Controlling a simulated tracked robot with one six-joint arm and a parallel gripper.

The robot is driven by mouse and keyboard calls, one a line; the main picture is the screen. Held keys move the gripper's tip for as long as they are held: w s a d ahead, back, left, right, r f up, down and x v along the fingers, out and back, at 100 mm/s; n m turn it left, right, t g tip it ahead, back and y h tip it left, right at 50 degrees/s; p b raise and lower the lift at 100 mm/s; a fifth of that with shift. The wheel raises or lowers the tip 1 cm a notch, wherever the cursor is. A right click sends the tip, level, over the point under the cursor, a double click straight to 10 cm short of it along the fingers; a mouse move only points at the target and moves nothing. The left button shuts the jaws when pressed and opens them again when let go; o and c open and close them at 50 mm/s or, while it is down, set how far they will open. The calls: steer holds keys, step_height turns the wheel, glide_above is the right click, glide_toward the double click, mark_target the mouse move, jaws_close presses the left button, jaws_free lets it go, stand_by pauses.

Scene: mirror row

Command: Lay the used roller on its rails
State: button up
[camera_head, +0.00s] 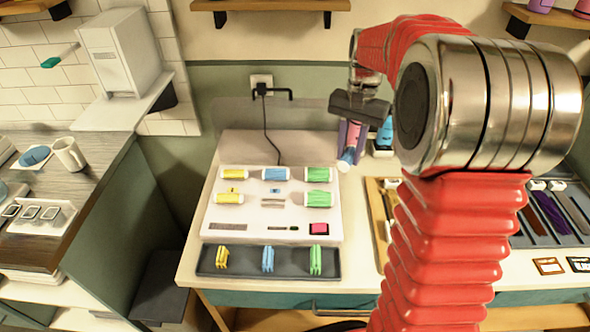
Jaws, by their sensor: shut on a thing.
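A white roller set (213,222) stands on the counter, with yellow, blue and green rollers in two rows. The back row holds a yellow roller (232,174), a blue roller (275,174) and a green roller (318,174). The front row holds a yellow roller (229,198) and a green roller (318,199); the middle place (272,197) between them has no roller. My gripper (355,121) is above and to the right of the set. It is shut on a tilted roller with a pale blue end (346,160); its upper part and my fingertips are hard to make out.
A dark tray (210,262) with yellow, blue and green clips lies in front of the set. A blue bottle (385,134) stands near my gripper. My arm hides the counter's middle right.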

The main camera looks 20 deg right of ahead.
steer(key=w+a+n+h, duration=0.1)
steer(key=w+a+n, duration=0.7)
steer(key=a, duration=0.5)
steer(key=shift+w+f+g, duration=0.15)
steer(key=shift+f+g, duration=0.05)
steer(key=shift+g, duration=0.2)
steer(key=shift+a, duration=0.1)
